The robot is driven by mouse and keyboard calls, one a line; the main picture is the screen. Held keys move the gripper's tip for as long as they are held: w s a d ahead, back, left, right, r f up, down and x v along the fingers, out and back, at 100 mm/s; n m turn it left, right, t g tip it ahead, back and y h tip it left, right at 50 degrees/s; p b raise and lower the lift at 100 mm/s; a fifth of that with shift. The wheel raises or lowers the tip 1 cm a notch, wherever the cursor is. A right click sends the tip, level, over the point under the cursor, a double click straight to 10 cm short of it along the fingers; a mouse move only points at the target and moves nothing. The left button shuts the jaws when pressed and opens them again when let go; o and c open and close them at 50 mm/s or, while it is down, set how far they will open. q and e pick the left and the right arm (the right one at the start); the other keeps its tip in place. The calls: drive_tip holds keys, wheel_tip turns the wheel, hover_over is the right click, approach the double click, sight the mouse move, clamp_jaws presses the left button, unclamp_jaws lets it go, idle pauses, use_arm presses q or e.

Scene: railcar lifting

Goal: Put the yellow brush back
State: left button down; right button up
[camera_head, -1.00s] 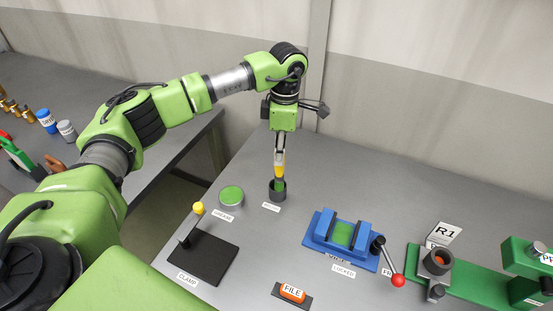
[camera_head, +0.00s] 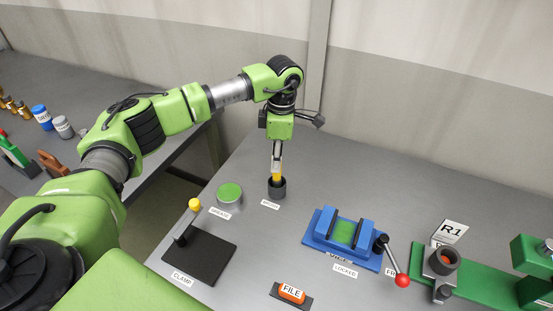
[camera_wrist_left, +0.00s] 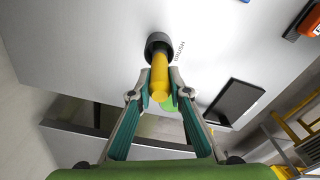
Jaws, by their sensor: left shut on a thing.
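The yellow brush (camera_head: 277,178) stands upright with its lower part inside a dark round holder (camera_head: 277,190) on the grey bench. My left gripper (camera_head: 277,170) points down over the holder and is shut on the brush's yellow handle. In the left wrist view the yellow handle (camera_wrist_left: 159,80) lies between the two fingers of my left gripper (camera_wrist_left: 160,92), and its far end goes into the dark holder (camera_wrist_left: 158,44). The part of the brush inside the holder is hidden. My right gripper is not in view.
A grease tin (camera_head: 230,193) stands just left of the holder. The bench behind the vise is clear.

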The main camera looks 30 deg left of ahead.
use_arm(q)
drive_tip(key=shift+w+f, duration=0.1)
drive_tip(key=shift+f, duration=0.2)
drive_tip(key=c, duration=1.9)
unclamp_jaws()
drive_tip(key=shift+r, duration=0.2)
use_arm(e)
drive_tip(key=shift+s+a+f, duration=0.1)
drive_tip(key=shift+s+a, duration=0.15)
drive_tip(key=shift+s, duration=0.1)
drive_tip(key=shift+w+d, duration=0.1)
use_arm(q)
drive_tip(key=shift+r+p, duration=0.55)
drive_tip(key=shift+r, duration=0.05)
drive_tip(key=r+b, duration=0.1)
drive_tip(key=r, duration=0.2)
drive_tip(key=r+b, duration=0.2)
drive_tip(key=r, duration=0.2)
drive_tip(key=r+b, duration=0.1)
drive_tip(key=r, duration=0.2)
drive_tip(key=shift+w+d+r, duration=0.2)
drive_tip(key=shift+d+r, duration=0.15)
drive_tip(key=shift+r, duration=0.6)
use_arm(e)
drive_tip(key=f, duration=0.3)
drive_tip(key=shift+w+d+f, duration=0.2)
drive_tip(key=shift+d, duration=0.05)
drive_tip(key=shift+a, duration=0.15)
